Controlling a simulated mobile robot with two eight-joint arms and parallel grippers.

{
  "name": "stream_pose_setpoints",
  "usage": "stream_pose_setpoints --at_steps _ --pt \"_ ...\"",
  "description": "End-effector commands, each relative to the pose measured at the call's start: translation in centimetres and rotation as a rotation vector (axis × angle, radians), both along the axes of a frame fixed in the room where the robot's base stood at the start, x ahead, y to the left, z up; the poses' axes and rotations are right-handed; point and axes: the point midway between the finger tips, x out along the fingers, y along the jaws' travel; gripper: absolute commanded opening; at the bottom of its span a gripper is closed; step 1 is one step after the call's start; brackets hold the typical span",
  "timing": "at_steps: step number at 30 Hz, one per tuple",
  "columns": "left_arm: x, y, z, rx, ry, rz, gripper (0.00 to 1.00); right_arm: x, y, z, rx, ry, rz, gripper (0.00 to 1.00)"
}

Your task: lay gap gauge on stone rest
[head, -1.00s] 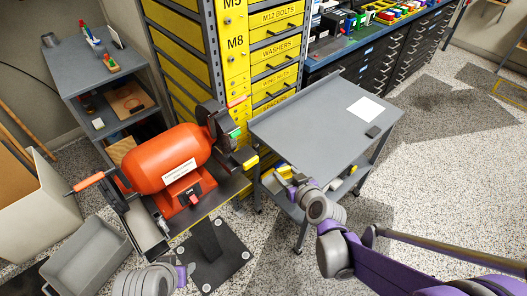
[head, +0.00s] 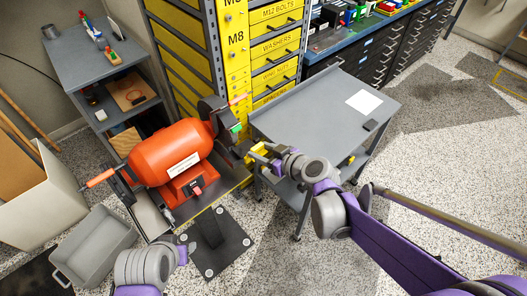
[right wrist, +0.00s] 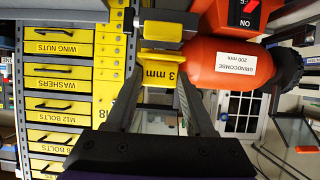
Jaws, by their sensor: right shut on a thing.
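The gap gauge is a yellow piece marked "3 mm" (right wrist: 160,72), held between the fingertips of my right gripper (right wrist: 158,76) in the right wrist view. In the head view the right gripper (head: 267,158) holds the gauge (head: 257,160) beside the grinder's right-hand wheel (head: 215,113). The stone rest appears to be the yellow-edged block (right wrist: 165,24) just beyond the gauge in the wrist view; I cannot tell whether they touch. In the head view the gauge and gripper partly cover this spot. My left arm is at the bottom left; its fingers are not clear.
The orange bench grinder (head: 170,158) stands on its pedestal left of the gripper. A grey cart (head: 320,108) with a white sheet (head: 364,102) is to the right. Yellow labelled drawers (head: 275,45) stand behind. A grey bin (head: 90,245) is on the floor at left.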

Motion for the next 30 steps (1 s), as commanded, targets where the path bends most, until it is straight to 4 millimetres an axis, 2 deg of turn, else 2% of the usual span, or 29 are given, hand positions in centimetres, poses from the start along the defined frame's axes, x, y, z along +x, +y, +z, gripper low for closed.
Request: stream_pose_setpoints --at_steps 17,30 --pt "-0.3 0.0 -1.4 0.000 0.005 0.000 0.50 3.1 2.3 -1.4 0.001 0.001 0.000 0.00" --pt "-0.3 0.0 -1.4 0.000 0.005 0.000 0.50 5.6 4.1 -1.3 0.000 0.000 0.001 0.00"
